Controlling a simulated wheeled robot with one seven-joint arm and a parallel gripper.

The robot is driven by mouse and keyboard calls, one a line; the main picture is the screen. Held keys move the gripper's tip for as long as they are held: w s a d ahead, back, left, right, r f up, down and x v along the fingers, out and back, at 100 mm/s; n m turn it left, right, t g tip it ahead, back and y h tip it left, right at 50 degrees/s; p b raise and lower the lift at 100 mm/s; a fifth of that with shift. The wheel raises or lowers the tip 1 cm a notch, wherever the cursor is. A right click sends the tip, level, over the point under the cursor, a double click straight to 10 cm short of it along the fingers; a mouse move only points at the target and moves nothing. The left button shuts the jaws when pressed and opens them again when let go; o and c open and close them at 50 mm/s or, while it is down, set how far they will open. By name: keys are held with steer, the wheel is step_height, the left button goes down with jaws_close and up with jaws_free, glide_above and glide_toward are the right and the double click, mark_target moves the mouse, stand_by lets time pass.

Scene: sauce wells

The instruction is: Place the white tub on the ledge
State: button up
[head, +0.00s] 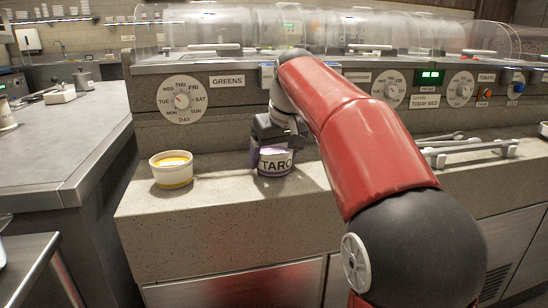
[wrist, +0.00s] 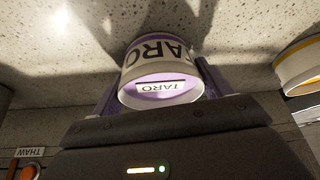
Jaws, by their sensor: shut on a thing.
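A white tub with a purple band and the word TARO (head: 275,164) is between the fingers of my gripper (head: 277,138), low over the stone ledge (head: 225,205). In the wrist view the TARO tub (wrist: 150,52) shows its purple inside and a small TARO label, with a finger of my gripper (wrist: 160,80) against each side. I cannot tell if its base touches the ledge. A second white tub (head: 172,180), with a yellow band and yellow contents, stands upright on the ledge to the left. It also shows at the wrist view's right edge (wrist: 300,68).
Metal tongs (head: 462,147) lie on the right of the ledge. The ledge between the two tubs is clear. A grey counter (head: 65,140) stands at left.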

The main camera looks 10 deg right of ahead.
steer(key=shift+f, duration=0.15)
steer(key=o, duration=1.1)
steer(key=shift+r, duration=0.3)
steer(key=p+v, duration=0.2)
steer(key=v, duration=0.9)
steer(key=shift+s+r+p, duration=0.25)
steer(key=shift+r+p, duration=0.05)
steer(key=shift+p, duration=0.1)
steer(key=shift+d, duration=0.1)
